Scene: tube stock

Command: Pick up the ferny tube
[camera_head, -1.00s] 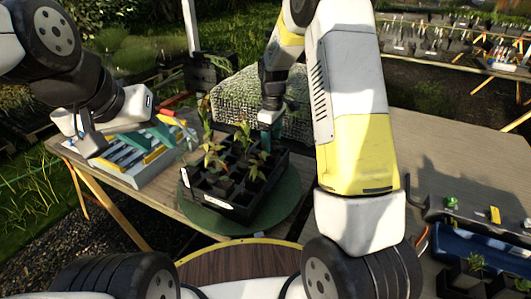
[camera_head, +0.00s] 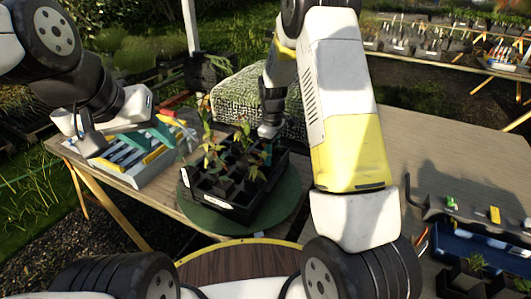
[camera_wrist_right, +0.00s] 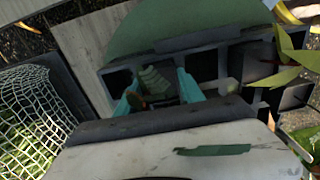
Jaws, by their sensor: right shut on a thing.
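The black celled tray (camera_head: 215,208) stands on a round green mat (camera_head: 285,208), with leafy plants in some cells. My right gripper (camera_wrist_right: 160,93) is down at the tray's back right part, its teal fingers on either side of a small plant with ridged, fern-like green leaves, the ferny tube (camera_wrist_right: 156,80). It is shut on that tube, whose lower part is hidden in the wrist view. In the head view my right gripper (camera_head: 267,150) is partly hidden by plants. My left gripper (camera_head: 148,141) is over the tool box at the left, its teal fingers apart and seemingly empty.
Taller leafy plants (camera_head: 209,150) rise from the tray close to my right gripper. A light tool box (camera_head: 135,172) is left of the tray. A netted block (camera_head: 235,95) stands behind. A blue crate (camera_head: 470,245) is at right; the right tabletop is largely clear.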

